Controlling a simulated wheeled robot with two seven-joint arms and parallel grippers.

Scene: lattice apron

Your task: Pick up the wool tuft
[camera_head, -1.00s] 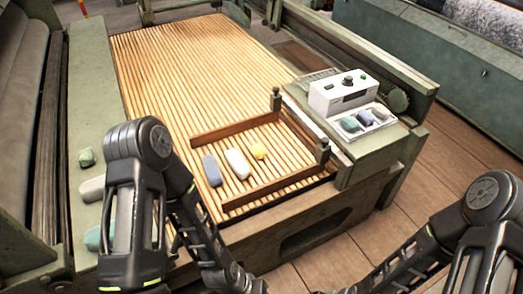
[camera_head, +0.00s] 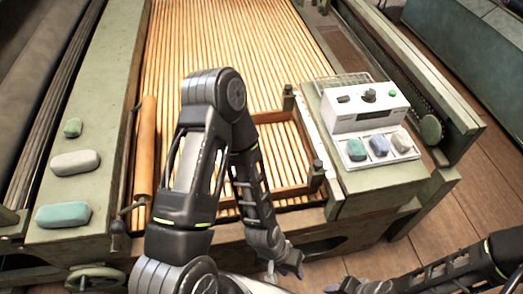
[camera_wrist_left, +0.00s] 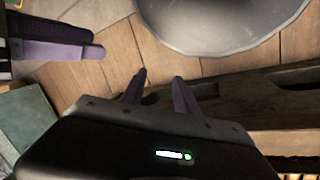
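The yellow lump that lay inside the wooden frame (camera_head: 297,192) on the slatted lattice (camera_head: 215,40) is not visible now. My left arm covers most of that area, and the blue and white blocks beside it are hidden too. I cannot tell for certain which piece is the wool tuft. My left gripper (camera_head: 289,268) hangs in front of the machine's near edge, below the frame. In the left wrist view its two purple fingers (camera_wrist_left: 160,78) stand apart with nothing between them. Purple fingers of my right gripper (camera_wrist_left: 55,38) show at the upper left there; their gap is unclear.
A green block (camera_head: 73,128), a white block (camera_head: 75,163) and a teal block (camera_head: 63,215) lie on the left rail. A white control box (camera_head: 352,118) stands right, with several small pieces in its tray. A wooden roller (camera_head: 146,150) borders the lattice.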

